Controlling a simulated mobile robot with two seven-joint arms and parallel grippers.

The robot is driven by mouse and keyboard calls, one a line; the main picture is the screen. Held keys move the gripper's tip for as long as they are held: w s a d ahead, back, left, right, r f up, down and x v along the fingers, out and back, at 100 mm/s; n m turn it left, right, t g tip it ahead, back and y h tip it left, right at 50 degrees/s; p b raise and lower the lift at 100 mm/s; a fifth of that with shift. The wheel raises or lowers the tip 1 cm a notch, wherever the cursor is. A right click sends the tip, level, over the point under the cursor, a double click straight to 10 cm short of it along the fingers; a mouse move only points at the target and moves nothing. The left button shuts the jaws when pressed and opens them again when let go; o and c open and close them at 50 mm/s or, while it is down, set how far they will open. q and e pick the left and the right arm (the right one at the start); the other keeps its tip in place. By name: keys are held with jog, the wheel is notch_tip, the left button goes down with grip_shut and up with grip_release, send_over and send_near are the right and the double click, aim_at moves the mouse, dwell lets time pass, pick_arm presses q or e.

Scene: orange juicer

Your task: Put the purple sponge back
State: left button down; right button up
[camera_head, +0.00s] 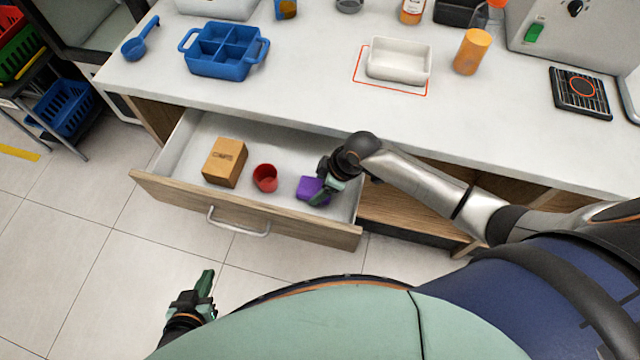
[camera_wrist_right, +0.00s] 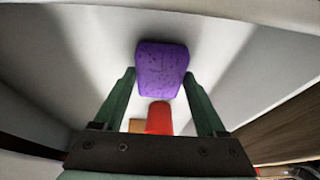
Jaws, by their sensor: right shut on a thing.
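The purple sponge (camera_head: 309,188) is inside the open drawer (camera_head: 160,187), near its right end. My right gripper (camera_head: 321,192) reaches down into the drawer and is shut on the sponge. In the right wrist view the sponge (camera_wrist_right: 162,68) sits between the two green fingertips (camera_wrist_right: 160,84). I cannot tell whether the sponge touches the drawer floor. My left gripper (camera_head: 206,282) hangs low over the floor in front of the drawer, away from the sponge. Its finger gap is not clear from this angle.
A red cup (camera_head: 265,178) and a brown box (camera_head: 225,162) stand in the drawer left of the sponge. The counter above holds a blue divided tray (camera_head: 222,66), a white tray (camera_head: 398,60) and an orange cylinder (camera_head: 472,51). The drawer's right wall is close to my right gripper.

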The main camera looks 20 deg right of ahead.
jog(key=shift+f, duration=0.15)
jog(key=o, duration=1.3)
jog(key=shift+c, duration=0.2)
jog(key=shift+r, duration=0.3)
jog(key=p+v, duration=0.2)
jog(key=v, duration=0.9)
jog(key=shift+r, duration=0.35)
jog(key=shift+s+d, duration=0.1)
